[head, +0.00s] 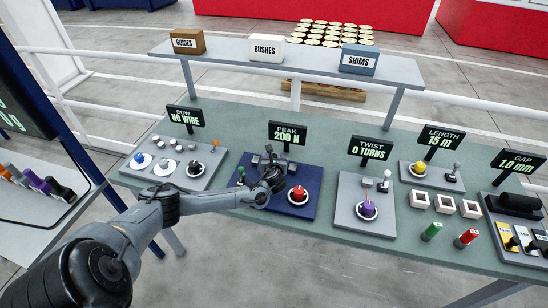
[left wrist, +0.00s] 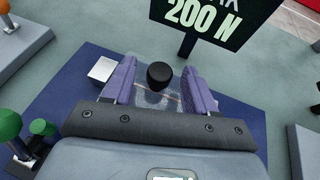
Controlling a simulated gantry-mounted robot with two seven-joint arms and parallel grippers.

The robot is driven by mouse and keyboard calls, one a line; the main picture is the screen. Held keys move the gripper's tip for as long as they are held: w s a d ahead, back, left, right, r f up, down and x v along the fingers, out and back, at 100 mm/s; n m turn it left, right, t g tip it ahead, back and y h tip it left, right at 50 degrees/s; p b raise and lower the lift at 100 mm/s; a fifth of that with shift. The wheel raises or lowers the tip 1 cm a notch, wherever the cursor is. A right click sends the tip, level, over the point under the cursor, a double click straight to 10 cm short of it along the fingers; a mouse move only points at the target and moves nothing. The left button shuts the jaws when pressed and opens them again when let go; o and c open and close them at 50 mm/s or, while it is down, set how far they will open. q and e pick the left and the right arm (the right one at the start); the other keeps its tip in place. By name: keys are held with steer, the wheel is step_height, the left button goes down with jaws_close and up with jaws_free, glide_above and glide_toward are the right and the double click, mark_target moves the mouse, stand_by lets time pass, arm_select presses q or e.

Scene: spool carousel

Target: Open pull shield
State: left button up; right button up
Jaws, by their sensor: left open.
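The blue pull station (head: 285,208) stands under the sign reading PEAK 200 N (head: 288,135). My left gripper (head: 270,178) is over this station, left of its red button (head: 297,195). In the left wrist view its two purple fingers (left wrist: 160,88) are apart, on either side of a round black knob (left wrist: 159,74). I cannot tell whether they touch it. A clear panel (left wrist: 158,100), seemingly the pull shield, shows faintly below the knob. My gripper body hides much of the panel, so its position is unclear. My right gripper is out of view.
A green lever (left wrist: 10,126) stands left of the gripper. A raised shelf (head: 290,60) with labelled boxes runs behind. Green table surface is bare between stations.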

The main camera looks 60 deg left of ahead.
arm_select(q)
steer(key=shift+x, duration=1.1)
jaws_close()
